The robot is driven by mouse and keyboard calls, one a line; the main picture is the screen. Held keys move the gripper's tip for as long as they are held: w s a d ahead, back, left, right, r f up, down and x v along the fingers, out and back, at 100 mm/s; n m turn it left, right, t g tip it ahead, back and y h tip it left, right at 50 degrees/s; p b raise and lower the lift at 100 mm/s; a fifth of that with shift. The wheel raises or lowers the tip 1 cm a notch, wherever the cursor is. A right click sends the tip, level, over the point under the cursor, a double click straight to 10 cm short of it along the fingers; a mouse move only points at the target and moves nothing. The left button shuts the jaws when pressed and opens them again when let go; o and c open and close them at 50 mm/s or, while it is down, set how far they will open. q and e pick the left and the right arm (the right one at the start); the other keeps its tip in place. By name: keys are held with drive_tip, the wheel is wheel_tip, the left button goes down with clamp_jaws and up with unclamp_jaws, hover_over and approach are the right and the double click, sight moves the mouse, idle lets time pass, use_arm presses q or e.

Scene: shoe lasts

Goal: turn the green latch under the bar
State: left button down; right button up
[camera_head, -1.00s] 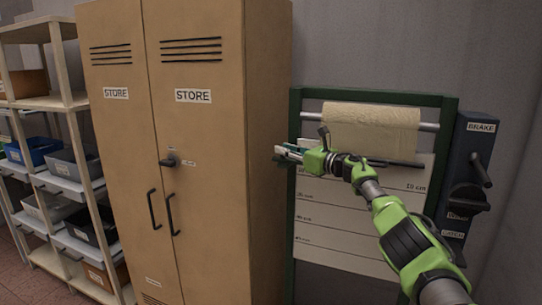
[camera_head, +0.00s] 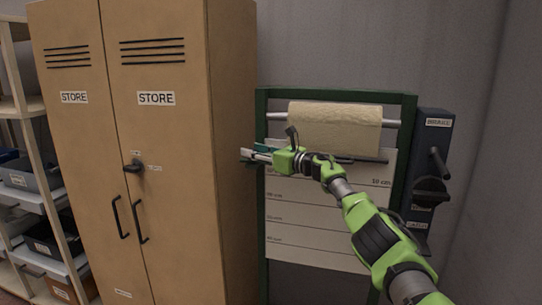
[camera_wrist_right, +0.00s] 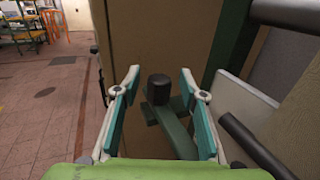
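The green latch (camera_wrist_right: 172,128) shows in the right wrist view as a dark green lever with a dark round knob at its end. It lies between the two fingers of my right gripper (camera_wrist_right: 160,85), which are open with teal pads apart on both sides of it. I see no clear contact. In the head view my right gripper (camera_head: 247,155) is at the left post of the green frame, and the latch is hard to make out there. The dark bar (camera_head: 372,161) runs across the frame below the paper roll. My left gripper is not in view.
A tan STORE cabinet (camera_head: 232,210) stands close left of the frame (camera_head: 262,215). A cream paper roll (camera_head: 335,125) hangs above a white marked board (camera_head: 305,235). A dark box with levers (camera_head: 432,150) is at the right. Shelves (camera_head: 35,180) stand far left.

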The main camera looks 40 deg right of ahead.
drive_tip(key=v, duration=1.1)
drive_tip(key=shift+s, duration=0.1)
